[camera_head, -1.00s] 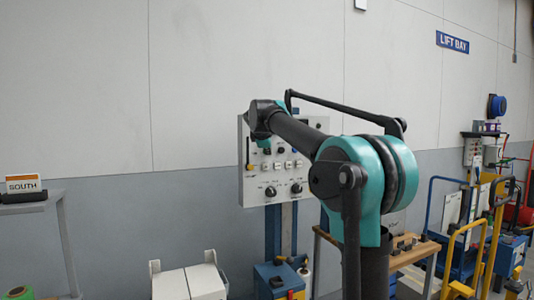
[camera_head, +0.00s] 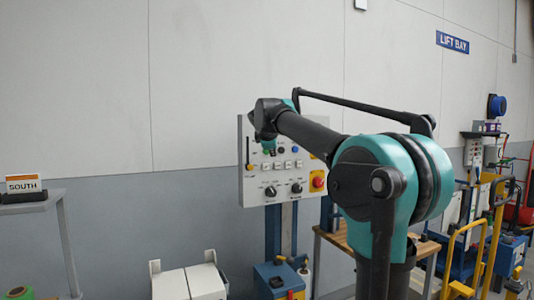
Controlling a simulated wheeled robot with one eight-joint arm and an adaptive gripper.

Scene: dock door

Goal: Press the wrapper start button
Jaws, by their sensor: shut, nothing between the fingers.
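A pale control panel (camera_head: 254,191) stands on a blue post (camera_head: 281,235) near the wall, in the middle of the head view. My gripper is not clearly visible beyond the wrist.
A wooden-topped bench (camera_head: 337,236) stands right of the panel. A white bin (camera_head: 189,282) and a blue box (camera_head: 279,277) are below. Yellow-railed carts (camera_head: 466,246) crowd the right. A grey table with a SOUTH sign (camera_head: 23,184) stands left. The wall beside the panel is clear.

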